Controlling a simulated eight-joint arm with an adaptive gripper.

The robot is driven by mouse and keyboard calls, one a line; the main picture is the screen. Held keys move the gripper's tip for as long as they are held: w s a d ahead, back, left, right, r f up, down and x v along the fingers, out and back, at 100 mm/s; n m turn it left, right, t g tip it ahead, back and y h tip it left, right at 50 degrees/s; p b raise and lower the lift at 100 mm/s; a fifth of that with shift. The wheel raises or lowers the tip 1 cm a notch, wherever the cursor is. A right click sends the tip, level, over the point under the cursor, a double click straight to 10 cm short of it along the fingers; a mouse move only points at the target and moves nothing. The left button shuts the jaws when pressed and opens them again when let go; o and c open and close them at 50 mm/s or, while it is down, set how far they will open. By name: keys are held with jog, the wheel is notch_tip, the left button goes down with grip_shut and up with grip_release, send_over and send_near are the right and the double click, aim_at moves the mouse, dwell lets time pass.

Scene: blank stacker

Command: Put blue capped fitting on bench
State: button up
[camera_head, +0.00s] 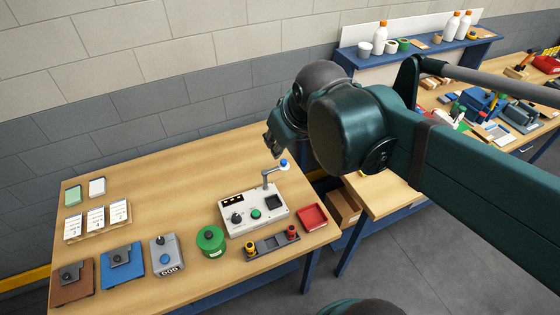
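A small blue cap (284,163) shows at the top end of a bent grey arm (268,178) that rises from the white control box (238,216). It looks like the blue capped fitting; its body below the cap is too small to make out. The wooden bench (190,195) bears the box. My gripper (272,142) is above the back of the bench, up and left of the blue cap and apart from it in the picture. Its fingers point down and are small and dark, so their opening is unclear. I see nothing held in it.
A dark rack (270,246) holds a yellow-and-black and a red capped piece. A red tray (312,217), green round container (210,241) and grey box (167,256) stand nearby. The bench's middle and back are clear.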

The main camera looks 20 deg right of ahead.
jog(key=s+a+f+m, duration=0.2)
jog(key=s+f, duration=0.1)
jog(key=s, duration=0.2)
jog(key=shift+t, duration=0.4)
